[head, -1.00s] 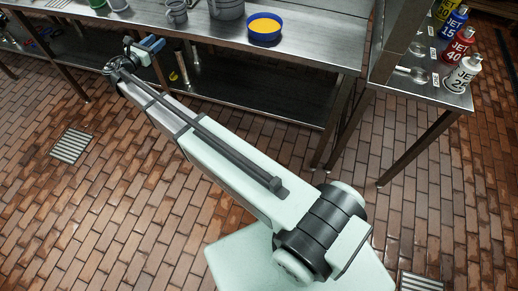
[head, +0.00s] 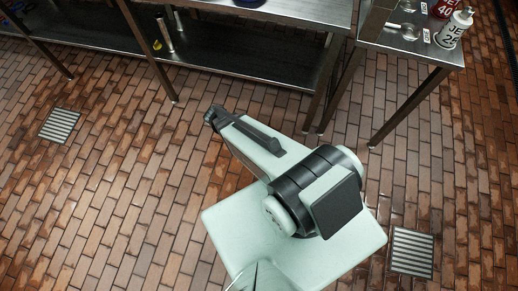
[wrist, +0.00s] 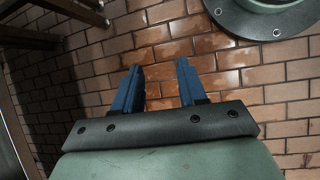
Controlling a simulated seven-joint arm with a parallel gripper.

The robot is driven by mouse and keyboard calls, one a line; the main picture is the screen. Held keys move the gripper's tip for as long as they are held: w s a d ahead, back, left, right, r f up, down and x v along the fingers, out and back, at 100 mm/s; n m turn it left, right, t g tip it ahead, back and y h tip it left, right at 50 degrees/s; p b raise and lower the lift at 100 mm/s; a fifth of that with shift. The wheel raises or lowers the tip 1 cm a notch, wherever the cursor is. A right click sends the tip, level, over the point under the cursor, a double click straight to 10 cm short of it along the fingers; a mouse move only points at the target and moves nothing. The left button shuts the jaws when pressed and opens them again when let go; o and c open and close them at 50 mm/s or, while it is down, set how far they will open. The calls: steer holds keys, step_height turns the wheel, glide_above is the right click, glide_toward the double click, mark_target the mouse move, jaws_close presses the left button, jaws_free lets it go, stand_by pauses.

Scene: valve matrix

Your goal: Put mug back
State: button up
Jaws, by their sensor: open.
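My gripper (wrist: 158,88) shows in the wrist view with its two blue fingers apart and nothing between them. It hangs over bare brick floor. In the head view my gripper is not visible; only part of my arm shows. I see no mug in either current view.
A steel table (head: 255,75) with a lower shelf stands across the top of the head view. A side table (head: 420,45) at the upper right holds labelled bottles, including a white one (head: 455,28). Floor drains (head: 60,125) lie left and right (head: 412,253).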

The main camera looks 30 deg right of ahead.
steer(key=s+a+f+m+g+y, duration=0.1)
steer(key=s+m, duration=0.3)
steer(key=s, duration=0.5)
steer(key=s+a+f+m+g+y, duration=0.1)
steer(key=s+a+m+g+y, duration=0.1)
steer(key=s, duration=0.8)
steer(key=shift+s+a+m+y, duration=0.25)
steer(key=shift+a+m+y, duration=0.2)
steer(key=shift+m+y, duration=0.75)
